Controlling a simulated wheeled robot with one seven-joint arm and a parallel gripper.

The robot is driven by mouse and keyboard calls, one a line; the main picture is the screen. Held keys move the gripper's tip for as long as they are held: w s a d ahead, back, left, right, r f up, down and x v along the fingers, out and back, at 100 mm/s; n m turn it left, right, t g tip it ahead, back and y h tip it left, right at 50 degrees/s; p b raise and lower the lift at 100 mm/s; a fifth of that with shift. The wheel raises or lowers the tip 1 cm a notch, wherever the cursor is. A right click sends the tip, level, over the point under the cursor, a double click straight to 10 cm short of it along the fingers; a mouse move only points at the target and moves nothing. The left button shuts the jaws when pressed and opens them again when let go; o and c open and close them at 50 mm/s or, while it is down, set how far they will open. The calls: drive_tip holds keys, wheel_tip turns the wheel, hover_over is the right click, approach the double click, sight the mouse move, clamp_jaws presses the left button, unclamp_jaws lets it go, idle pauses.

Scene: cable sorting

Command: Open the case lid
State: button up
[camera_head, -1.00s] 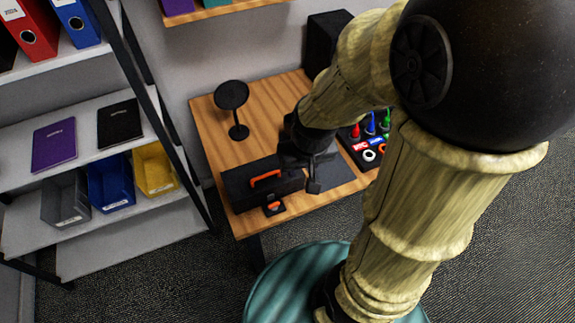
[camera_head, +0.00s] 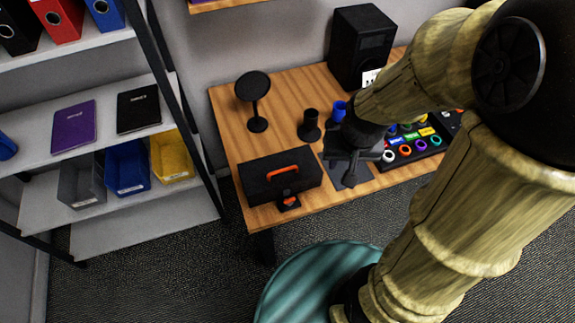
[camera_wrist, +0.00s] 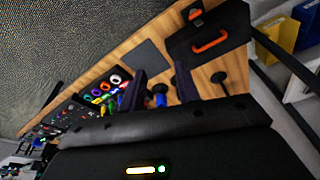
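The black case (camera_head: 262,187) lies shut at the front left of the wooden desk, with an orange handle (camera_head: 283,170) on its lid and a black and orange latch (camera_head: 289,203) at its front. In the wrist view the case (camera_wrist: 232,30) is at the upper right, with its handle (camera_wrist: 209,42) and latch (camera_wrist: 196,14) in sight. My gripper (camera_head: 350,170) is above the grey mat, to the right of the case and apart from it. In the wrist view the fingers of my gripper (camera_wrist: 161,80) stand apart with nothing held between them.
A tray of coloured connectors and rings (camera_head: 412,147) is right of the grey mat (camera_head: 332,173). A round black stand (camera_head: 253,88), a black holder (camera_head: 309,127), a blue cup (camera_head: 339,111) and a black speaker (camera_head: 361,48) stand farther back. Shelves with bins (camera_head: 127,172) are left.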

sight(283, 170)
drive_tip(key=w+a+f+m+g+y+b, duration=0.1)
drive_tip(key=w+a+f+m+y+b, duration=0.1)
drive_tip(key=w+m, duration=0.8)
drive_tip(key=a+m+y+b, duration=0.1)
drive_tip(key=a+m+y, duration=0.1)
drive_tip(key=m, duration=0.1)
drive_tip(key=shift+w+a+f+g+y, duration=0.3)
drive_tip(key=shift+a+f+y, duration=0.05)
drive_tip(key=shift+y, duration=0.05)
drive_tip(key=b+x, duration=0.1)
drive_tip(key=x, duration=1.6)
drive_tip(key=shift+f, duration=0.2)
clamp_jaws()
